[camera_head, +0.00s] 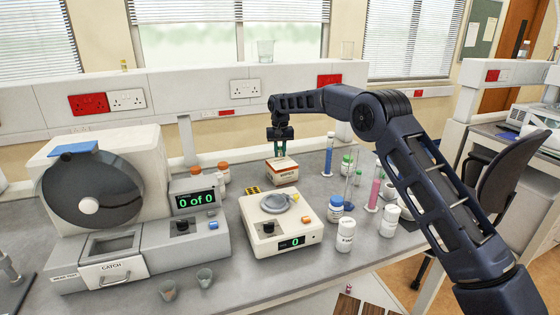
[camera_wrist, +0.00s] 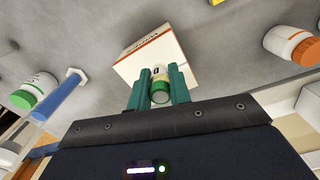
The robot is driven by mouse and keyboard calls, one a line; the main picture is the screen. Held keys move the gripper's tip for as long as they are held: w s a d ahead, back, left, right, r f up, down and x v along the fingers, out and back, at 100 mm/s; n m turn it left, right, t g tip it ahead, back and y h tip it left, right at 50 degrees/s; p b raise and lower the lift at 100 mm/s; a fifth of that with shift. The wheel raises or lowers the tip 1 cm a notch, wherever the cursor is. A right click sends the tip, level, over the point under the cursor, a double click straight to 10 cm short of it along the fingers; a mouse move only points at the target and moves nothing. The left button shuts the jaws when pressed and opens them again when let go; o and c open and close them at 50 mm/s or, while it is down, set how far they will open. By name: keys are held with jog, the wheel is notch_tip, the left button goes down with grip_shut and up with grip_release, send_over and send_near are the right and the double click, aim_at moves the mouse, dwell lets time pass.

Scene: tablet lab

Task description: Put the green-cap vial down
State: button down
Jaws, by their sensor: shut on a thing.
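The green-cap vial (camera_wrist: 160,88) is between the two teal fingers of my gripper (camera_wrist: 159,75) in the wrist view, with its green cap toward the camera. My gripper is shut on it. In the head view, my gripper (camera_head: 280,150) points down at the white and orange box (camera_head: 283,173) at the back of the bench. I cannot tell whether the vial touches the box. The box also shows behind the vial in the wrist view (camera_wrist: 135,66). The vial is too small to make out in the head view.
A balance-like device (camera_head: 263,233) stands in front of the box. A counting machine (camera_head: 150,250) is on the left. Orange-cap bottles (camera_head: 223,171) stand left of the box. Blue (camera_head: 329,155) and pink (camera_head: 374,190) cylinders and white bottles (camera_head: 346,234) stand to the right.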

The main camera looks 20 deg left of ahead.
aim_at(280, 166)
jog(key=shift+f, duration=2.1)
jog(key=shift+f, duration=0.15)
jog(key=c, duration=1.3)
grip_release()
notch_tip(280, 166, up, 12)
jog(key=shift+r, duration=0.15)
